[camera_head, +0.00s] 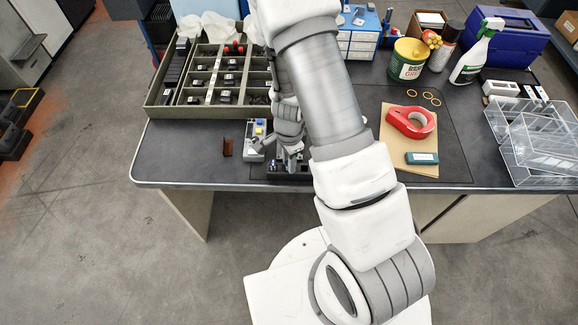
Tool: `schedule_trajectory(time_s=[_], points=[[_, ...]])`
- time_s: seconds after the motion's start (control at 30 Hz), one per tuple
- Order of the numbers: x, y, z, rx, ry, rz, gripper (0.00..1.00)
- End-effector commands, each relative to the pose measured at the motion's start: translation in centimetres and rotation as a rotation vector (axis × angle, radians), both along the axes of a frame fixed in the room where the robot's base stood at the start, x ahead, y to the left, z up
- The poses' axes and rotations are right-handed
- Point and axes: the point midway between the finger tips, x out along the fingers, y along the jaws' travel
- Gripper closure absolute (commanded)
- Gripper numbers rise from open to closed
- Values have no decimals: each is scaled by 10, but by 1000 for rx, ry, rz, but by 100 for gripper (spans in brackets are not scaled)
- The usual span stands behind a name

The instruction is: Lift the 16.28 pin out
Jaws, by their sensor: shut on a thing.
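My gripper (291,162) points down at a low dark block (275,172) near the front edge of the bench. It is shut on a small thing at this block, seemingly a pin. The held thing is mostly hidden by the fingers and too small to make out. No 16.28 marking can be read. I cannot tell whether the held thing is still seated in the block. My arm covers the right part of the block.
A grey device with yellow and blue parts (253,145) stands just left of my gripper, with a small brown piece (227,147) beyond it. A compartment tray (190,112) lies behind. A red tape roll (411,121) and a teal box (422,158) lie right of my arm.

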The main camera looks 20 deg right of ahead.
Motion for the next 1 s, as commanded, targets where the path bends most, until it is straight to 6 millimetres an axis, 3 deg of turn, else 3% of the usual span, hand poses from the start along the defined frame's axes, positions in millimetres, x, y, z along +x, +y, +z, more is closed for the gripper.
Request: schedule_trajectory(time_s=[0.37, 0.63, 1.0], points=[[1, 0, 6, 0, -1, 0, 100], [1, 1, 44, 0, -4, 1, 100], [-41, -67, 88, 1, -3, -6, 100]])
